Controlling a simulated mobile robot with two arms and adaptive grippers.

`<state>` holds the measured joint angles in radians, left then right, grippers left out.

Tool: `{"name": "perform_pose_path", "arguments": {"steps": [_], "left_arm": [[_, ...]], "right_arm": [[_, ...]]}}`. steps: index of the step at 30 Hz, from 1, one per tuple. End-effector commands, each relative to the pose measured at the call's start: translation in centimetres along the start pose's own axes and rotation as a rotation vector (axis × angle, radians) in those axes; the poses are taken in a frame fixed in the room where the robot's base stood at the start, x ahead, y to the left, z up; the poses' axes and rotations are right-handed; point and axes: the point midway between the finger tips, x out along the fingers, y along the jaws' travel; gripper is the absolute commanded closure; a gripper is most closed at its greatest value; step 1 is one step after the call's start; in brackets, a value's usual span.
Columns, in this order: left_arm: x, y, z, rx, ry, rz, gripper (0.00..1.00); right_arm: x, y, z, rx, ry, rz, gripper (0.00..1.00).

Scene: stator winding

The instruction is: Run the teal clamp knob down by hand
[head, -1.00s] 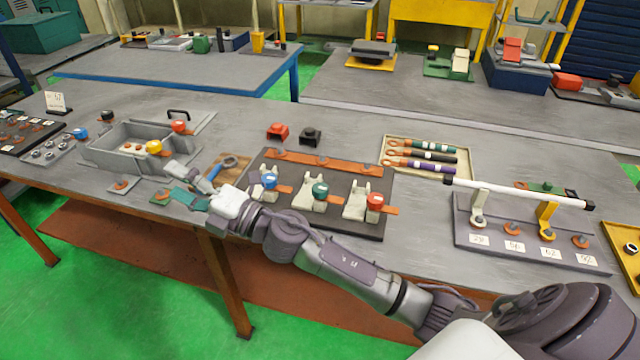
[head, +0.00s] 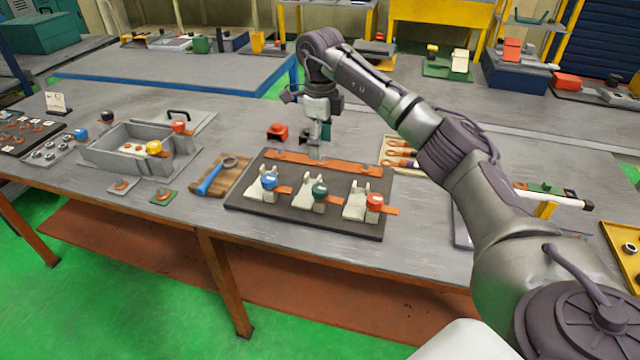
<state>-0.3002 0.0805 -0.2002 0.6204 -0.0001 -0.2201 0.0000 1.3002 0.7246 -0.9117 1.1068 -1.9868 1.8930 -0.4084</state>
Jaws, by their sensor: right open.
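My right gripper (head: 317,153) is open and points down over the orange bar (head: 350,165) at the back of the board. It is behind the teal knob and apart from it, with nothing seen between its fingers. My left gripper is not in view.
A wrench with a blue handle (head: 210,178) lies on a wooden board left of the fixture. A grey tray (head: 105,160) with several parts stands further left. A red block (head: 277,131) is behind the fixture. My right arm covers much of the table's right side.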

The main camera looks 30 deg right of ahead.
Motion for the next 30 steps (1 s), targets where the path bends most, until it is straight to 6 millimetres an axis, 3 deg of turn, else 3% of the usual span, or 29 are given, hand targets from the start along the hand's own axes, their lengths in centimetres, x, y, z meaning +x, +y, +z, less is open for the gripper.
{"name": "perform_pose_path", "arguments": {"steps": [12, 18, 30], "left_arm": [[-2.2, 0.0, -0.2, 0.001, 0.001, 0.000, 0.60], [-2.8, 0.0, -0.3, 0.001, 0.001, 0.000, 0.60], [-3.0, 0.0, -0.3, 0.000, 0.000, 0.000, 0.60]], "right_arm": [[8.4, 0.2, 0.1, -0.003, -0.002, 0.005, 0.31], [11.4, 0.2, 0.2, -0.003, -0.003, 0.004, 0.31], [12.8, 0.2, 0.2, -0.003, -0.005, 0.002, 0.31]]}}
